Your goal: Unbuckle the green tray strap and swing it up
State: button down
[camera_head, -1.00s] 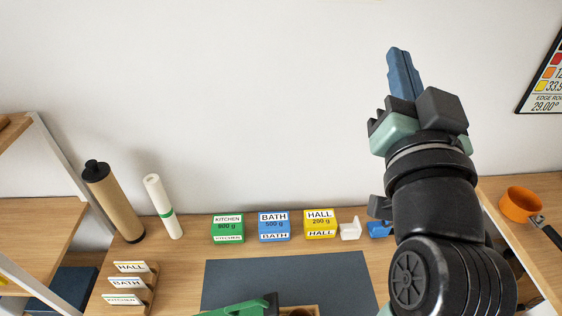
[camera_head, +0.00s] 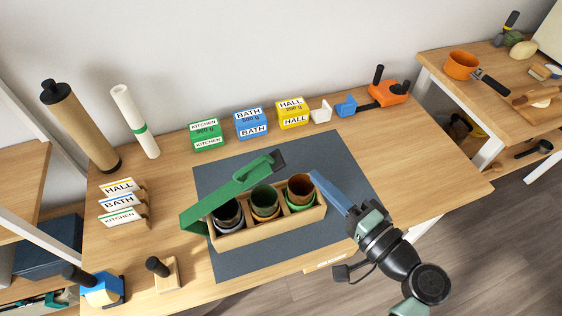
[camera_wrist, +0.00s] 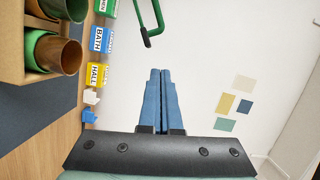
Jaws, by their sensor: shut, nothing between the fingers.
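The wooden tray (camera_head: 277,229) stands on the dark mat and holds several cups in a row. The green strap (camera_head: 235,187) joins at the tray's left end and slants up above the cups. Its dark free end (camera_head: 279,158) is clear of the tray's right end, so it looks unbuckled and partly raised. In the wrist view the strap (camera_wrist: 138,12) hangs in the air beyond my fingertips, with a gap between. My gripper (camera_head: 314,174) has its blue fingers together and empty near the tray's right end; they show closed in the wrist view (camera_wrist: 160,72).
Behind the mat (camera_head: 340,160) stand green (camera_head: 207,135), blue (camera_head: 252,124) and yellow (camera_head: 293,113) labelled boxes. An orange clamp-like tool (camera_head: 388,93) is at the back right. A brown roll (camera_head: 80,125) and label cards (camera_head: 122,203) stand at left. The table's right side is clear.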

aim_at(282, 165)
jog(key=shift+w+a+f+p, duration=0.1)
jog(key=shift+w+a+p, duration=0.25)
jog(key=shift+w+a, duration=0.7)
jog(key=shift+w+a+f+p, duration=0.15)
jog(key=shift+w+a+p, duration=0.35)
jog(key=shift+a, duration=0.8)
jog(key=shift+w+a+f+p, duration=0.1)
jog(key=shift+w+a+p, duration=0.1)
jog(key=shift+w+a, duration=0.9)
jog(key=shift+s+a, duration=0.15)
